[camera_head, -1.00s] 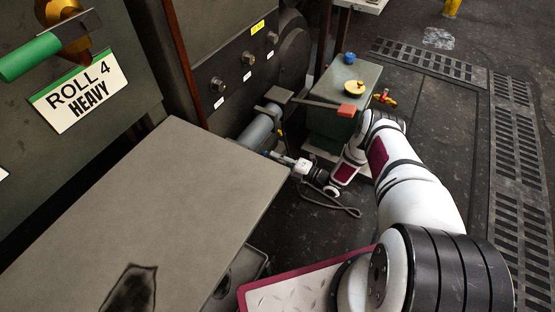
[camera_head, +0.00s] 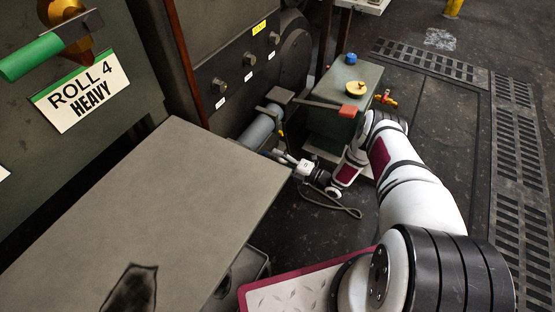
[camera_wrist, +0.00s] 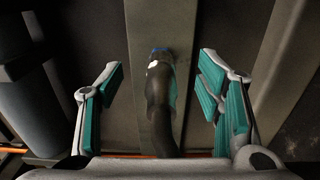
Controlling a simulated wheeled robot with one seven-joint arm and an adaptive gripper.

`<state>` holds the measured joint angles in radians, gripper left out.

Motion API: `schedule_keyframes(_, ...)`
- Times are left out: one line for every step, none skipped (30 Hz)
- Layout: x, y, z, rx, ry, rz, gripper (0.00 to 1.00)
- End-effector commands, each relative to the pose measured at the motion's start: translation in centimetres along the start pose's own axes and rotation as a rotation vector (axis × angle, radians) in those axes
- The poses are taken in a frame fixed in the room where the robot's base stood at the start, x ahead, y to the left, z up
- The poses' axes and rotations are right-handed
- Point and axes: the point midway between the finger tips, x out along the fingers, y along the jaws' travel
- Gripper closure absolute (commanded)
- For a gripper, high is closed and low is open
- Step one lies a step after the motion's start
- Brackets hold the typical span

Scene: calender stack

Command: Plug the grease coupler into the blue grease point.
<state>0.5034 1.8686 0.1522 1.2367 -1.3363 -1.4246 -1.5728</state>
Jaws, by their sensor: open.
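My gripper (camera_head: 284,158) is low beside the table's far corner, near the grey machine. In the wrist view my gripper (camera_wrist: 160,98) is open, with teal-padded fingers spread wide on both sides. Between them, apart from both, is a dark hose-like piece (camera_wrist: 160,105), apparently the grease coupler. Its far end meets a small blue part (camera_wrist: 160,50), perhaps the blue grease point, with a white spot below it. I cannot tell whether they are joined. A grey looped hose (camera_head: 345,210) lies on the floor below my gripper.
A grey cylinder (camera_head: 258,128) and a green box (camera_head: 345,115) with coloured knobs stand close to my gripper. A grey tabletop (camera_head: 150,215) fills the left front. The machine panel (camera_head: 235,72) has several knob-like fittings. Floor at right is mostly clear.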

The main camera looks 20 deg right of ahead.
Motion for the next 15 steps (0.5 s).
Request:
schedule_keyframes(-0.4,0.0,0.0,0.000,-0.001,-0.001,0.40)
schedule_keyframes(-0.6,0.0,0.0,0.000,-0.001,-0.001,0.40)
schedule_keyframes(-0.8,0.0,0.0,0.000,0.000,-0.002,0.40)
schedule_keyframes(-1.0,0.0,0.0,0.000,0.000,-0.002,0.40)
schedule_keyframes(-1.2,0.0,0.0,0.000,0.000,-0.002,0.40)
schedule_keyframes(-1.4,0.0,0.0,0.000,0.000,-0.001,0.40)
schedule_keyframes(-1.6,0.0,0.0,0.000,0.000,0.000,0.40)
schedule_keyframes(-1.8,0.0,0.0,0.000,0.000,0.000,0.40)
schedule_keyframes(-2.1,0.0,0.0,0.000,0.000,0.000,0.40)
schedule_keyframes(-2.2,0.0,0.0,0.000,0.000,0.000,0.40)
schedule_keyframes(-2.4,0.0,0.0,-0.001,0.000,-0.001,0.40)
schedule_keyframes(-2.7,0.0,0.0,-0.001,0.000,-0.001,0.40)
schedule_keyframes(-2.9,0.0,0.0,-0.001,0.000,-0.001,0.40)
schedule_keyframes(-3.1,0.0,0.0,0.000,0.000,-0.001,0.40)
schedule_keyframes(-3.4,0.0,0.0,0.000,0.000,-0.001,0.40)
